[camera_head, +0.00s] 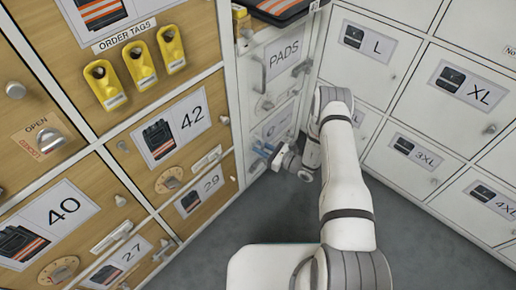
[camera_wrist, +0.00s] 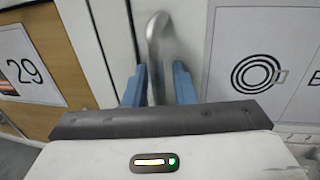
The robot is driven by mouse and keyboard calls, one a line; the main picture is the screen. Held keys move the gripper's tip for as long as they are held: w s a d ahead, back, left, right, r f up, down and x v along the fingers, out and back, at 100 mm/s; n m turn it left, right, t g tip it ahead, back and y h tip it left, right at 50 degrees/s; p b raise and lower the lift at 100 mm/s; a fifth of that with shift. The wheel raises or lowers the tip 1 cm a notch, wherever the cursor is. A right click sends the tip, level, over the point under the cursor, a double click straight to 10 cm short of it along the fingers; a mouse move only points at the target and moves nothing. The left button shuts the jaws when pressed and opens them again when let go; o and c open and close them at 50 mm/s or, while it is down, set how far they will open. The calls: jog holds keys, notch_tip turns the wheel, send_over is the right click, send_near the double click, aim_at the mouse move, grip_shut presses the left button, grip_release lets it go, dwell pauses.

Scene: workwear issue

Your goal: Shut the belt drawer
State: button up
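The belt drawer's front (camera_wrist: 215,80) fills the right of the wrist view, with a label of a coiled belt and a cut-off letter B. Its grey bar handle (camera_wrist: 158,35) stands between the two blue fingers of my gripper (camera_wrist: 159,88). In the head view my gripper (camera_head: 262,151) is low at the narrow white cabinet, below the PADS drawer (camera_head: 283,60). The arm partly hides the belt drawer's label (camera_head: 274,125) there. I cannot tell how far the drawer stands out.
Wooden lockers numbered 42 (camera_head: 172,130), 29 (camera_head: 203,192) and others stand on the left, with knobs and dials sticking out. White size drawers such as XL (camera_head: 470,85) line the right. Grey floor (camera_head: 440,245) is clear between them.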

jog(key=shift+d, duration=0.1)
dwell(0.3)
jog(key=p+v, duration=0.2)
jog(key=v, duration=0.5)
jog(key=shift+s+d, duration=0.15)
jog(key=shift+d, duration=0.2)
jog(key=s+a+r+n+g+h+p, duration=0.15)
jog(key=r+n+g+p, duration=0.25)
jog(key=r, duration=0.9)
jog(key=s+a+r+n+g+p, duration=0.1)
jog(key=s+r+n+g+p, duration=0.3)
jog(key=r, duration=0.9)
jog(key=s+a+r+n+g+h+p, duration=0.1)
jog(key=a+r+n+g+p, duration=0.3)
jog(key=r, duration=0.8)
jog(key=s+d+r+n+t+h+p, duration=0.1)
jog(key=s+d+r+n+h+p, duration=0.3)
jog(key=r, duration=0.8)
jog(key=s+d+r+n+t+h+p, duration=0.2)
jog(key=s+d+r+n+h+p, duration=0.2)
jog(key=s+r+p, duration=0.4)
jog(key=s+d+r+n+t+h+p, duration=0.2)
jog(key=s+d+r+n+h+p, duration=0.2)
jog(key=r, duration=1.1)
jog(key=s+d+h+p, duration=0.1)
jog(key=s+p, duration=0.1)
jog(key=s, duration=0.1)
jog(key=shift+s+r, duration=0.25)
jog(key=shift+r, duration=0.05)
